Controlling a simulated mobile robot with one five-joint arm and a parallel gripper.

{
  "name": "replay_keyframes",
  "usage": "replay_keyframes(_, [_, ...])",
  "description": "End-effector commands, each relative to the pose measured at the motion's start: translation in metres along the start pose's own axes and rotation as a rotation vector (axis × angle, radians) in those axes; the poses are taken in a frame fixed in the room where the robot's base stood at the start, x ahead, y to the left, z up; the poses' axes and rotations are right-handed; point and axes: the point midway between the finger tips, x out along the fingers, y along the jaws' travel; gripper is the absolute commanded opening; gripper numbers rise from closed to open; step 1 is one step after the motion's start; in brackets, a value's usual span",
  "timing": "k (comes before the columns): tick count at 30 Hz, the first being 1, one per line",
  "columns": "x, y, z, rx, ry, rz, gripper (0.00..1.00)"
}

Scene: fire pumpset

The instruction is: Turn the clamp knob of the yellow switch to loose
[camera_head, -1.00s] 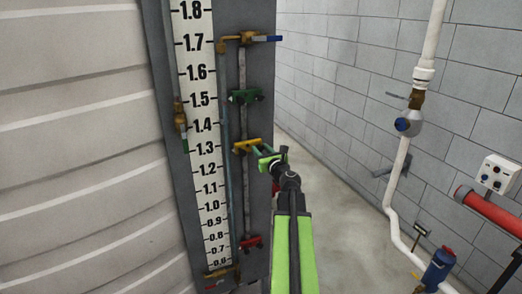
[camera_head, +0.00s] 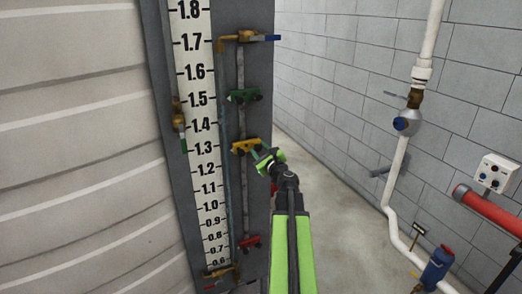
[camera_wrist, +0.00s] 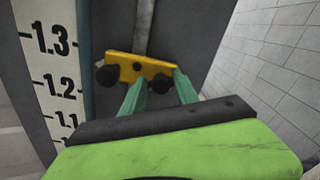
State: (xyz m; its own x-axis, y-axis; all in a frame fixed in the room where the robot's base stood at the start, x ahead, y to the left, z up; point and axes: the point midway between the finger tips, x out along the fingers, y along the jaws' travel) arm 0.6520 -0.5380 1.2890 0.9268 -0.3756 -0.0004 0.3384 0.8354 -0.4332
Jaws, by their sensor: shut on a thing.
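The yellow switch (camera_head: 243,147) sits on the vertical rod beside the white number scale, near the 1.3 mark. The wrist view shows its yellow body (camera_wrist: 127,66) with a black knob (camera_wrist: 107,76) at its left end and the black clamp knob (camera_wrist: 161,85) below its right part. My gripper (camera_wrist: 160,80) is shut on this right knob, with one teal finger on each side of it. In the head view my gripper (camera_head: 256,153) reaches the switch from the lower right. The contact itself is partly hidden by the fingers.
A green switch (camera_head: 244,96) is above on the same rod and a red one (camera_head: 250,242) below. A brass valve with a blue handle (camera_head: 250,38) is at the top. Open floor (camera_head: 340,220) lies to the right, before the block wall and white pipe (camera_head: 396,180).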

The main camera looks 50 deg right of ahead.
Motion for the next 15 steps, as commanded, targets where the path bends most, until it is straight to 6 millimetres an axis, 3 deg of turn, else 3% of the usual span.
replay_keyframes(15, [-0.0008,0.001,-0.0018,-0.49,0.003,-0.003,0.0])
